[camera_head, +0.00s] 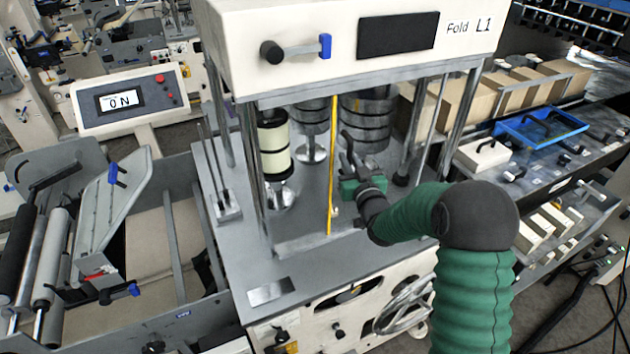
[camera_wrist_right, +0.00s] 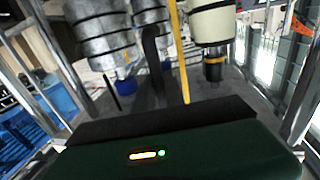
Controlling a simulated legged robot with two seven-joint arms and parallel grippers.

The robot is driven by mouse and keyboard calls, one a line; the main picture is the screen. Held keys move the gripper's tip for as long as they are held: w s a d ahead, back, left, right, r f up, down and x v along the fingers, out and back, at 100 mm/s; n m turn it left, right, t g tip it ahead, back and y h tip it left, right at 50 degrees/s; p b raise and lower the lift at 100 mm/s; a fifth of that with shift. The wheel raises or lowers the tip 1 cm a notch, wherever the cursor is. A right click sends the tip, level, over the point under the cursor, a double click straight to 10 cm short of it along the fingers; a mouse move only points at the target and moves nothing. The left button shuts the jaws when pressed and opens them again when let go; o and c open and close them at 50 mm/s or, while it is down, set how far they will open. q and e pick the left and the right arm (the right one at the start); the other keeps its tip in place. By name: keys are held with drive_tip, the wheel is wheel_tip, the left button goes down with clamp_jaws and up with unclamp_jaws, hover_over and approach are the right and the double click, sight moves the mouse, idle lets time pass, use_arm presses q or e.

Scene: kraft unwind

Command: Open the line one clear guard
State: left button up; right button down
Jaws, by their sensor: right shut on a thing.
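The line one machine, marked "Fold L1" (camera_head: 470,27), has a cell between metal posts. Its clear guard is hard to make out; an upright yellow strip (camera_head: 332,170) runs down the front of the cell and looks like the guard's edge. It also shows in the wrist view (camera_wrist_right: 180,55). My right gripper (camera_head: 348,150) is at the cell front, just right of the strip, shut on what seems to be the guard's handle. The grip itself is hidden. How far the guard stands open I cannot tell. My left gripper is not in view.
Inside the cell stand a cream roller (camera_head: 273,147) and dark grey cylinders (camera_head: 366,118). A lever with a blue grip (camera_head: 325,46) is above. A panel reading "ON" (camera_head: 120,100) is left. A blue tray (camera_head: 540,128) lies on the right bench.

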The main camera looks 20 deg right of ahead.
sight(384, 141)
drive_tip(key=d+b, duration=0.2)
drive_tip(key=d, duration=1.1)
drive_tip(key=shift+w+d, duration=0.15)
drive_tip(key=shift+w, duration=0.05)
drive_tip(key=c, duration=1.4)
unclamp_jaws()
drive_tip(key=shift+w+f, duration=0.1)
drive_tip(key=s+a+b, duration=0.2)
drive_tip(key=s+b, duration=0.3)
drive_tip(key=s, duration=1.1)
drive_tip(key=shift+s+a, duration=0.25)
drive_tip(key=shift+a, duration=0.1)
drive_tip(key=shift+f, duration=0.1)
